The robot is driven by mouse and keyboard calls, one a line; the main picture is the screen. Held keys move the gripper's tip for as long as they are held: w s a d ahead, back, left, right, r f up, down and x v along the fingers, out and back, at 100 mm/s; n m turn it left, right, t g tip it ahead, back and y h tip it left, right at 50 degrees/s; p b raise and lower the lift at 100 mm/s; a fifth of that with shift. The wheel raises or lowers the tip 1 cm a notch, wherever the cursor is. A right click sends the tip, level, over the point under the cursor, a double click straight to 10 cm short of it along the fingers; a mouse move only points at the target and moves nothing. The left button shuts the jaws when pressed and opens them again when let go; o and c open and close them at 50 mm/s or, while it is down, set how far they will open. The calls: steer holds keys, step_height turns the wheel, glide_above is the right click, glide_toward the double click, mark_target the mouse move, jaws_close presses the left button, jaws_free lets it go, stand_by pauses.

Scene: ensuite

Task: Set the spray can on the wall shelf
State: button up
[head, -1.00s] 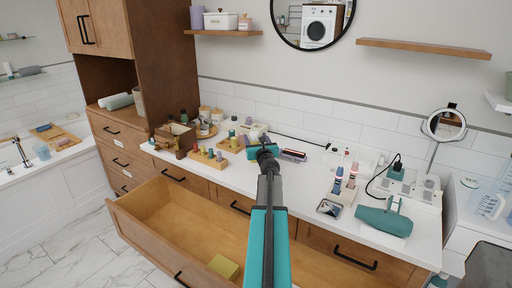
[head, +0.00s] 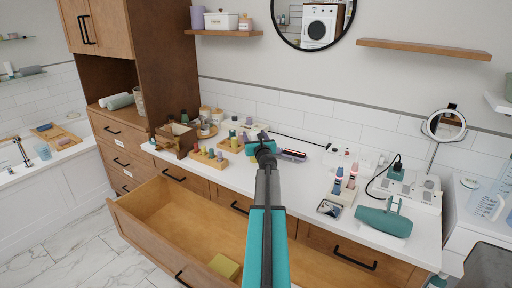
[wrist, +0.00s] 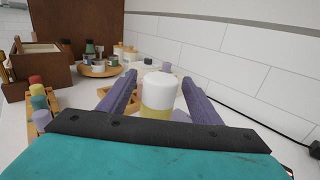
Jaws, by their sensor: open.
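A cylinder with a white cap and a pale yellow body, which looks like the spray can (wrist: 159,92), stands upright between my two fingers in the wrist view. My gripper (wrist: 159,80) is open, with a finger on each side of it; I cannot tell whether either touches. The can's lower part is hidden behind the gripper body. In the head view my gripper (head: 258,134) is low over the back of the counter, and the can is hard to make out there. A bare wooden wall shelf (head: 424,49) hangs at upper right.
Another wall shelf (head: 220,33) at upper left holds several containers. Wooden holders with small bottles (head: 209,157) and a wooden box (head: 178,139) stand left of my gripper. An open drawer (head: 165,208) juts out below the counter. A teal hair dryer (head: 384,222) lies at right.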

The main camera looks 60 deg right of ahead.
steer(key=shift+x, duration=1.55)
jaws_close()
steer(key=shift+r, duration=0.2)
steer(key=s+a+r, duration=0.2)
steer(key=s+a, duration=0.1)
steer(key=a, duration=0.4)
steer(key=s+a+r, duration=0.2)
steer(key=s+a, duration=0.1)
steer(key=a, duration=0.4)
steer(key=shift+s+a+r, duration=0.25)
steer(key=shift+s+r, duration=0.05)
steer(key=shift+s, duration=0.1)
stand_by(0.4)
